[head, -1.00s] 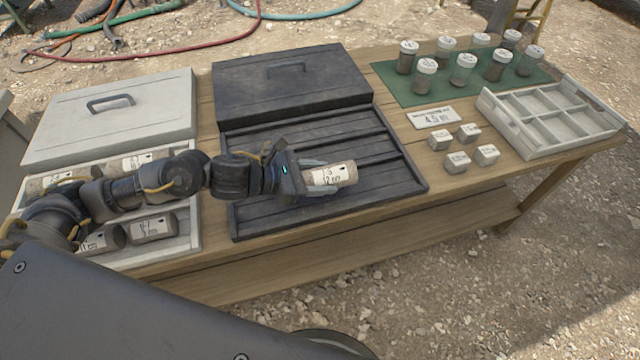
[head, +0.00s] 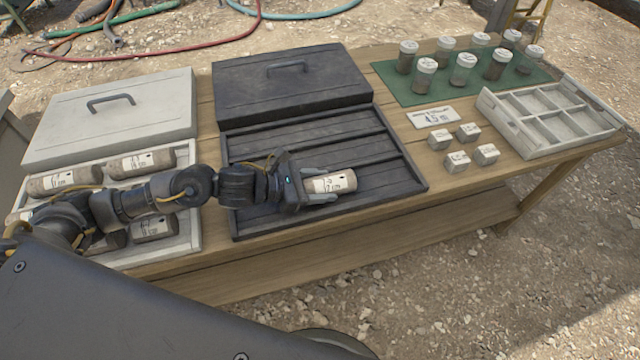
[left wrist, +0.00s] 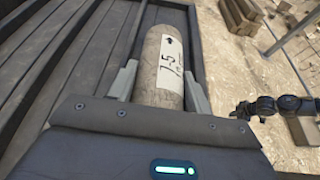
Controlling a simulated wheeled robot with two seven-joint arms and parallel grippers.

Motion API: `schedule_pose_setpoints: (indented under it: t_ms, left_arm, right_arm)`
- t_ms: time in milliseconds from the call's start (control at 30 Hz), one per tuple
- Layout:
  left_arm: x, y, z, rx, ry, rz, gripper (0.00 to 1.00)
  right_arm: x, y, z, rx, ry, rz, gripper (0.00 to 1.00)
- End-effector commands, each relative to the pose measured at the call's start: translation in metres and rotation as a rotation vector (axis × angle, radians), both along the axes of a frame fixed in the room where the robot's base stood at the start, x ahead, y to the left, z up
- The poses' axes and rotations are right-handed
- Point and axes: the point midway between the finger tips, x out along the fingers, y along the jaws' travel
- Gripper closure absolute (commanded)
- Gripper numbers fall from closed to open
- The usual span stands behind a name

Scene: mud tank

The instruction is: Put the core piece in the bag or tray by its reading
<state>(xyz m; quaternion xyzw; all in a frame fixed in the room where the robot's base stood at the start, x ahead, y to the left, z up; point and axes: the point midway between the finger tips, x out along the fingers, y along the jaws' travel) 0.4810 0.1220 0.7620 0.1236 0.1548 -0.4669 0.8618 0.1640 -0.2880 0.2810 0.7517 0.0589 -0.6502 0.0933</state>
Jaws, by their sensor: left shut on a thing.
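My left gripper (head: 308,192) is shut on a grey-brown core piece (head: 350,178) with a white handwritten label. The core piece lies sideways over the front right part of the open black tray (head: 395,190). In the left wrist view the core piece (left wrist: 166,55) sits between both fingers, its label reading about "7-5". I cannot tell whether it touches the tray floor. A small white reading plate (head: 435,116) stands right of the black tray, its digits blurred. A dark arm end, likely my right gripper (left wrist: 243,110), shows small in the left wrist view; its fingers are unclear.
A white tray (head: 190,235) at the left holds several labelled cores, partly behind my arm. White (head: 150,125) and black (head: 330,85) lids lie behind the trays. Several small labelled cubes (head: 468,131), lidded jars on a green mat (head: 410,88) and a divided white box (head: 550,145) stand right.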

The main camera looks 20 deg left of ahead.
Motion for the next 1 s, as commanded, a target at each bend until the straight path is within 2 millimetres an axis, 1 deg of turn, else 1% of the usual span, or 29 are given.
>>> schedule_pose_setpoints:
  t_ms: [33,67,200,567,633,700,800,1000]
  left_arm:
    - [0.001,0.0,0.001,-0.004,-0.004,0.0,0.96]
    - [0.0,0.0,0.0,0.0,0.0,0.0,0.47]
    - [0.0,0.0,0.0,0.0,0.0,0.0,0.29]
    - [0.0,0.0,0.002,0.0,0.0,0.0,0.29]
    - [-0.001,0.002,0.003,0.001,0.0,0.001,0.29]
    - [-0.007,0.013,0.006,0.003,0.0,0.002,0.29]
    - [-0.019,0.03,0.014,0.005,0.0,0.0,0.29]
    - [-0.042,0.063,0.03,0.004,0.001,0.002,0.29]
  right_arm:
    - [0.003,0.001,0.001,0.001,-0.005,0.0,1.0]
    - [0.005,0.001,0.002,0.002,-0.008,0.001,1.0]
    - [0.006,0.002,0.003,0.004,-0.012,0.0,1.0]
    - [-0.001,0.001,0.003,0.002,-0.003,-0.002,1.0]
    - [-0.012,-0.003,-0.003,-0.002,0.012,-0.003,1.0]
    - [-0.012,-0.002,-0.004,-0.001,0.015,-0.003,1.0]
    - [0.003,0.004,0.002,0.005,-0.003,-0.004,1.0]
    - [0.018,0.011,0.011,0.013,-0.013,-0.006,1.0]
